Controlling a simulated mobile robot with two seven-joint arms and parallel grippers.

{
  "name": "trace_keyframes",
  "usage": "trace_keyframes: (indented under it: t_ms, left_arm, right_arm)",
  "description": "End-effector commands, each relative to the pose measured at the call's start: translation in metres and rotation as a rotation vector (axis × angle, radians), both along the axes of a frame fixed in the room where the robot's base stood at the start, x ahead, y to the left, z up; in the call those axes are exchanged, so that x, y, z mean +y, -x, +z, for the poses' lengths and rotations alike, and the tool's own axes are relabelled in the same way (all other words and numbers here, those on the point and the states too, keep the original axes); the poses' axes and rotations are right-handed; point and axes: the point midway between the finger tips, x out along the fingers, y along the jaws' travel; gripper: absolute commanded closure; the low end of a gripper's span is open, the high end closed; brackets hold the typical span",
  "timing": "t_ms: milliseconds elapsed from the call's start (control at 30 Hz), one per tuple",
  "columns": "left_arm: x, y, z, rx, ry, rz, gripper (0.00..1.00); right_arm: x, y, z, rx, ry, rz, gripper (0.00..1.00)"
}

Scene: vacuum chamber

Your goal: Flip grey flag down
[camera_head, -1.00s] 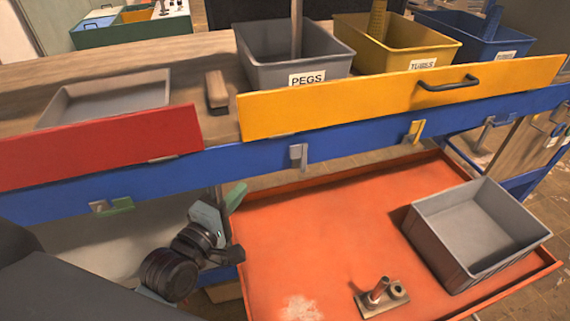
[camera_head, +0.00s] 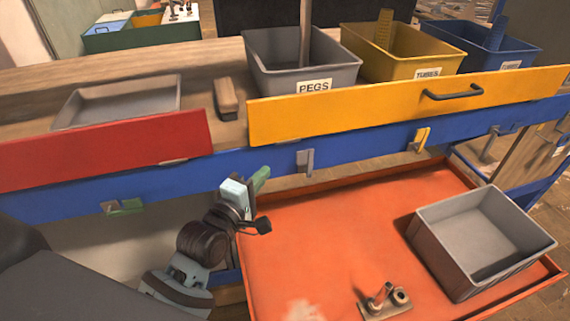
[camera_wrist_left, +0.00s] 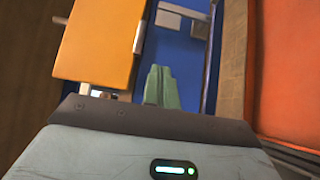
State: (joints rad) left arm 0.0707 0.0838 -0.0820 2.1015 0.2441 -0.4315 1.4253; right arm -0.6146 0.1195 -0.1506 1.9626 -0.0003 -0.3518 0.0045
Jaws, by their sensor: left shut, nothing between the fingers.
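The grey flag (camera_head: 306,161) is a small plate on a bracket on the front of the blue rail (camera_head: 350,149), below the yellow panel's left part. Grey plates that appear to be this flag (camera_wrist_left: 182,16) show at the top of the left wrist view, against the blue rail. My left gripper (camera_head: 261,178) has green fingertips and is shut and empty. It is just left of the grey flag and slightly lower, apart from it. Its fingers (camera_wrist_left: 159,85) point toward the plates in the wrist view. My right gripper is not in view.
A yellow panel (camera_head: 370,108) and a red panel (camera_head: 100,146) stand above the rail. Other flags include a green one (camera_head: 128,206) and a yellow one (camera_head: 423,138). Below is an orange tray (camera_head: 340,235) with a grey bin (camera_head: 440,245) and a small fixture (camera_head: 383,301).

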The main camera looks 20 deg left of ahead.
Motion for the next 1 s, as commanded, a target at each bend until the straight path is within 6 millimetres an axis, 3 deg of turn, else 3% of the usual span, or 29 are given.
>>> trace_keyframes:
  t_ms: [200, 400, 1000]
  left_arm:
    - [-0.007, -0.038, 0.003, -0.003, -0.001, 0.0, 1.0]
    - [-0.03, -0.052, 0.002, -0.003, 0.001, 0.0, 1.0]
    - [-0.04, -0.059, -0.001, 0.001, -0.001, 0.0, 1.0]
  right_arm:
    - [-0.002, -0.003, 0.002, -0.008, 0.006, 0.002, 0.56]
    - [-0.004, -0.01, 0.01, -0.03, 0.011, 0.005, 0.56]
    - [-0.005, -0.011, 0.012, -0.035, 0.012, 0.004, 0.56]
